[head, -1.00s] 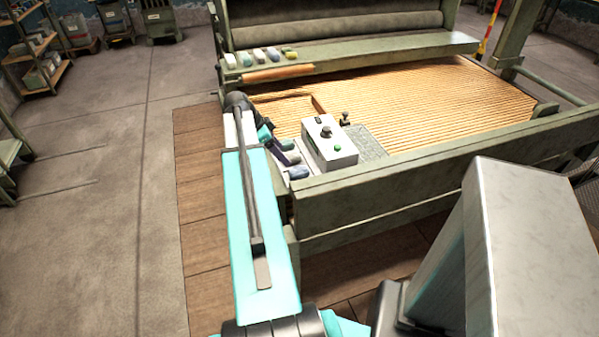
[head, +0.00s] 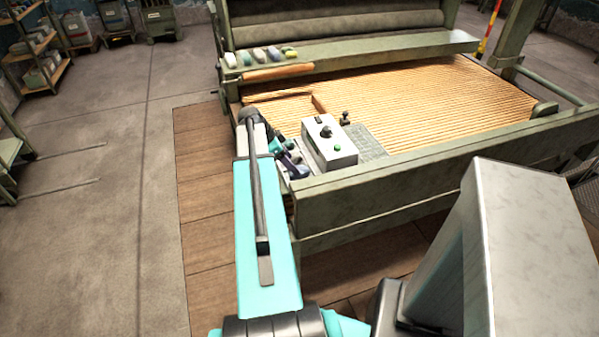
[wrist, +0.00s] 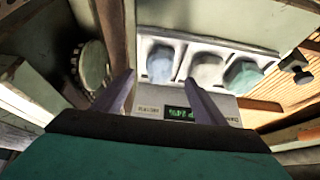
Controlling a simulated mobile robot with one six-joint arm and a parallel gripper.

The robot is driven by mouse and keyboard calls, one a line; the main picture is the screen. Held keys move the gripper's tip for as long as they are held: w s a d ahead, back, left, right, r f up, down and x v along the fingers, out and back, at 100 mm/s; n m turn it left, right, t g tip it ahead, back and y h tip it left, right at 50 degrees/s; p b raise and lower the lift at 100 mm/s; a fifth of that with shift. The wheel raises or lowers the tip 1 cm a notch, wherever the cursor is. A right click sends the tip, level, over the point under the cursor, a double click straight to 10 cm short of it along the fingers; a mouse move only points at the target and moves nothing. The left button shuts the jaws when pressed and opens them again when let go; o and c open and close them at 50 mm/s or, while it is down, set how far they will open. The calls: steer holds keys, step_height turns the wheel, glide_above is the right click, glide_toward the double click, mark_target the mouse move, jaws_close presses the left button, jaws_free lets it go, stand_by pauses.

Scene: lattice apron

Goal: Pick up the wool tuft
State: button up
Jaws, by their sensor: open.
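Three wool tufts lie in a row in a pale tray in the wrist view: a blue-grey one (wrist: 160,62), a whitish one (wrist: 206,68) and a greenish-blue one (wrist: 243,75). I cannot tell which one the task means. My gripper (wrist: 159,76) is open and empty, its two purple-grey fingers apart. The blue-grey tuft shows in the gap between the fingertips, beyond them; I see no contact. In the head view, my gripper (head: 286,155) is by the machine's left front corner, partly hiding the tray and tufts beside the control box.
A green digital display (wrist: 181,113) shows between my fingers. The control box (head: 329,142) stands just right of my gripper. A green front rail (head: 400,172) and a ribbed tan bed (head: 430,95) lie to the right. More tufts (head: 260,55) sit on the rear ledge.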

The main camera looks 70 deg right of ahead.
steer(key=shift+f, duration=0.1)
steer(key=shift+p+x, duration=0.75)
steer(key=shift+x, duration=1.75)
steer(key=c, duration=1.1)
